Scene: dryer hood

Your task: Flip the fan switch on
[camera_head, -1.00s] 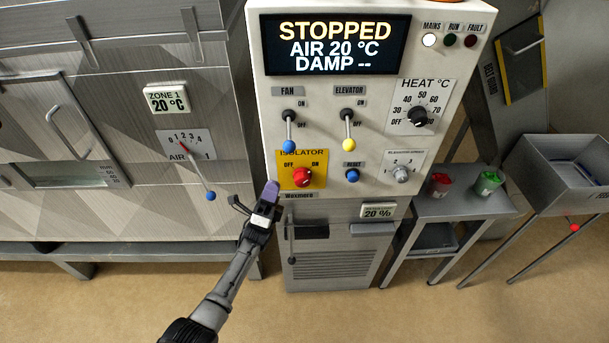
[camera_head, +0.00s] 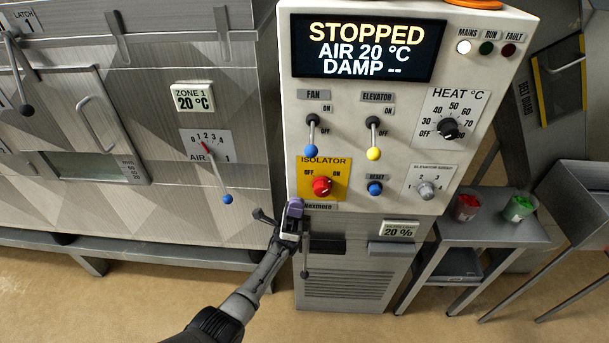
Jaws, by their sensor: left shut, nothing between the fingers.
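The fan switch (camera_head: 311,137) is a small lever with a blue ball tip on the white control panel (camera_head: 400,205), under the FAN label. Its lever points down, toward the OFF mark. My left gripper (camera_head: 294,207) is shut and empty, with purple at its fingertips. In the picture it is below the fan switch, at the panel's lower left edge just under the yellow isolator plate. It appears apart from the switch. My right gripper is not in view.
The elevator lever (camera_head: 374,139) with a yellow ball stands right of the fan switch. The display (camera_head: 367,48) reads STOPPED. A blue reset button (camera_head: 375,188) is nearby.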

